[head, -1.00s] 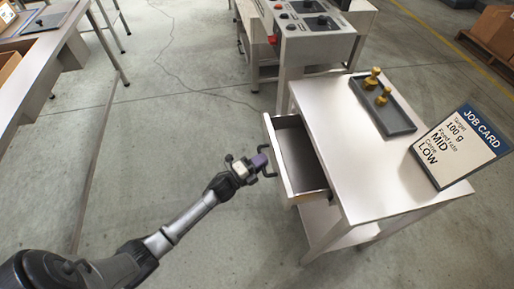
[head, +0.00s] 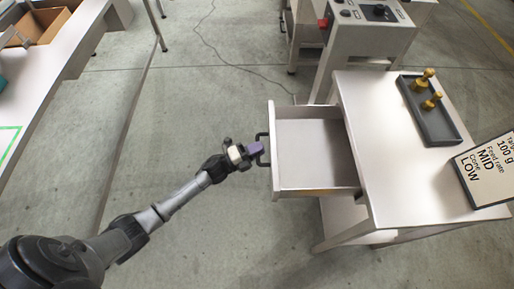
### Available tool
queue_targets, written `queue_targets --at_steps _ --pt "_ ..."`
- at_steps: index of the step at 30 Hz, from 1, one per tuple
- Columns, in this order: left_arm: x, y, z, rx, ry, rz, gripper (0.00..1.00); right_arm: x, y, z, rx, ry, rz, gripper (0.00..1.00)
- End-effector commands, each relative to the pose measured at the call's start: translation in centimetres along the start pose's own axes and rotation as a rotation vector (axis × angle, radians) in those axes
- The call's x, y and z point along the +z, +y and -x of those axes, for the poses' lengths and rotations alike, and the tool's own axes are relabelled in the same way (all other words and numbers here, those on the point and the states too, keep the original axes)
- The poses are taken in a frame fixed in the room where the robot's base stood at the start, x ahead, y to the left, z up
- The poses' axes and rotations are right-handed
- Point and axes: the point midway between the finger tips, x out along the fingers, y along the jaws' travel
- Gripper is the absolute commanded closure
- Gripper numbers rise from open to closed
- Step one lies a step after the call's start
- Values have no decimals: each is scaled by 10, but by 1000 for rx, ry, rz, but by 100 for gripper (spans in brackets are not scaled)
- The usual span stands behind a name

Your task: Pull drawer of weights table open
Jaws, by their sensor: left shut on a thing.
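The weights table (head: 392,158) stands at the right, with a pale metal top. Its drawer (head: 310,150) sticks well out toward the left, and the inside that shows is empty. The drawer's dark bar handle (head: 262,149) is on its left-hand front. My left gripper (head: 257,149) reaches in from the lower left and is shut on the handle. The fingertips are small in the picture and partly hide the handle. My right gripper is out of view.
A dark tray (head: 446,138) with brass weights (head: 425,79) and a job card (head: 490,170) are on the tabletop. A grey control box (head: 368,32) stands behind. A bench (head: 62,62) with a cardboard box (head: 45,22) is at the left. The floor between is clear.

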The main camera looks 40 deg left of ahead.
Motion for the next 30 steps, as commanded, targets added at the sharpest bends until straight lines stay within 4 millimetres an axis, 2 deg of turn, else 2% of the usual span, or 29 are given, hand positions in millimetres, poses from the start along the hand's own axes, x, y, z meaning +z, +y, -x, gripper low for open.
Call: queue_targets --at_steps 2,3,10,20,23,30 --pt "0 0 0 -1 2 0 100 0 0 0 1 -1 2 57" --pt "0 0 0 -1 2 0 83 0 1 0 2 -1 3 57" --pt "0 0 0 0 1 0 61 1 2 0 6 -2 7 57" --pt "0 0 5 1 0 0 61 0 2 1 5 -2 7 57" --pt "0 0 17 3 -2 0 61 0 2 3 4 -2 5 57" --pt "0 0 64 4 -1 1 61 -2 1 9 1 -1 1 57"
